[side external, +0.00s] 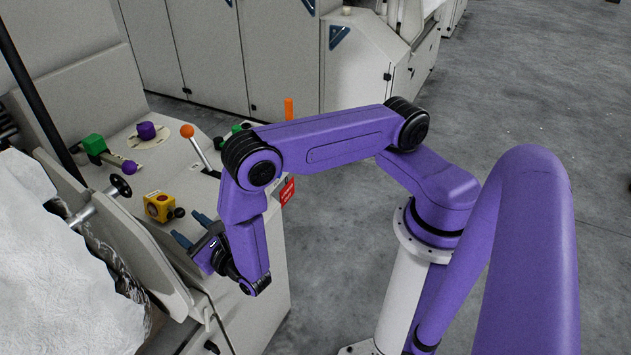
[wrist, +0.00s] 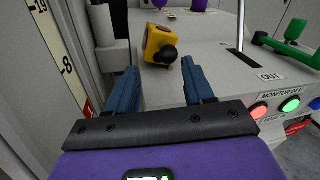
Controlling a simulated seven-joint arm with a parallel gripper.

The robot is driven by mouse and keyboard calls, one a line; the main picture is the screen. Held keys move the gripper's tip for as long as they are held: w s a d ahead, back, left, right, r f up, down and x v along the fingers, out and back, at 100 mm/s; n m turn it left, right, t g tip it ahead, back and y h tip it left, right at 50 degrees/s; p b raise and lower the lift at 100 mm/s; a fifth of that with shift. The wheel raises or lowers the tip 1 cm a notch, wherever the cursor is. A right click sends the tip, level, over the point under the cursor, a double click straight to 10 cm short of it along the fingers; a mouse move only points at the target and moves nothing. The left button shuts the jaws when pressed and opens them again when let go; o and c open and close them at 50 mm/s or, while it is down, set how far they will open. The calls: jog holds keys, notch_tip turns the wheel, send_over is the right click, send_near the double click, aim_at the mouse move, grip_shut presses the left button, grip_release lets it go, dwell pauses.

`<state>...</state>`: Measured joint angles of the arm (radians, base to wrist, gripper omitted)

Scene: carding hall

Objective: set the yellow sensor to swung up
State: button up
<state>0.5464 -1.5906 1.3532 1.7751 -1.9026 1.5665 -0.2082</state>
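The yellow sensor (side external: 158,206) is a small yellow block with a dark round face and a black ball knob. It sits on the pale machine top near the front, and its knob sticks out low toward my gripper. In the wrist view the sensor (wrist: 152,38) is straight ahead, beyond the fingertips, with the black knob (wrist: 169,53) facing me. My gripper (side external: 190,228) has two blue fingers spread wide with nothing between them. In the wrist view the gripper (wrist: 158,68) is apart from the sensor, and the sensor lies roughly in line with the gap.
A slotted lever with an orange ball (side external: 187,131), a green block (side external: 94,144) and a purple knob (side external: 146,130) stand farther back. A black handwheel (side external: 121,186) is left of the sensor. In the wrist view, a green handle (wrist: 290,42) and lit buttons (wrist: 290,104) are at right.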

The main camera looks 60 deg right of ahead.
jog(key=s+a, duration=0.3)
jog(key=s, duration=1.1)
jog(key=s+d+r+m+g+h, duration=0.2)
jog(key=s+d+r+m+g, duration=0.8)
jog(key=d+r+m+g, duration=0.4)
jog(key=shift+s+d+m+g+h, duration=0.25)
jog(key=shift+m+g+h, duration=0.25)
jog(key=shift+m, duration=1.8)
jog(key=shift+w, duration=0.1)
